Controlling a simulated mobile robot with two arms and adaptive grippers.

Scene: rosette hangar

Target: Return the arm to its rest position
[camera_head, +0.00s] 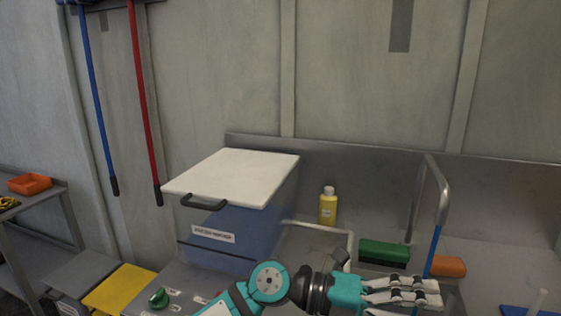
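My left gripper (436,292) reaches in from the bottom of the head view on a teal and dark arm, its fingers pointing right. It is in front of the sink area, below the green sponge or brush block (384,252). My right gripper is not in view.
A blue box machine (225,232) with a white lid (232,177) stands left of the arm. A side table with an orange tray (30,184) is at far left.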

